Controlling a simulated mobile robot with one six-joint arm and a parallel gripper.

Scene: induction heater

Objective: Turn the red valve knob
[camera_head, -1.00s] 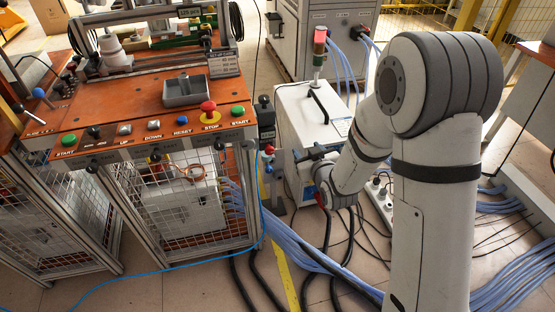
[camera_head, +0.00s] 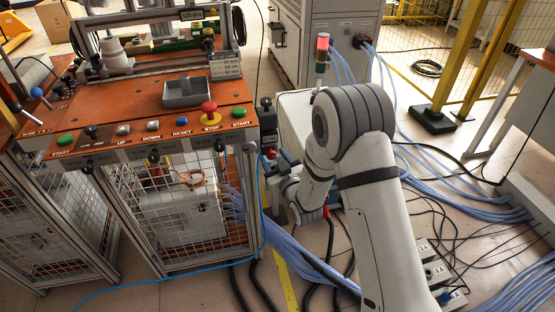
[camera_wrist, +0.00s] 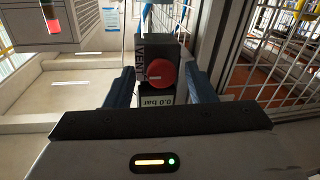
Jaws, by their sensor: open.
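The red valve knob (camera_wrist: 161,75) is round with a pale mark on its face. It sits on a dark block lettered "VENT", above a small "0.0 bar" display (camera_wrist: 155,100). In the wrist view my gripper (camera_wrist: 160,88) is open, with one blue finger on either side of the knob and a visible gap to each. I cannot tell how deep the fingers reach along the knob. In the head view the red knob (camera_head: 270,154) is small, at the right side of the orange-topped bench, with my gripper beside it and partly hidden by my arm.
The bench (camera_head: 120,100) carries a grey tray (camera_head: 186,92), a red stop button (camera_head: 209,108) and coloured push buttons. Below is a wire-mesh enclosure (camera_head: 185,225). Blue hoses (camera_head: 300,262) cross the floor. A white cabinet stands behind my arm.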

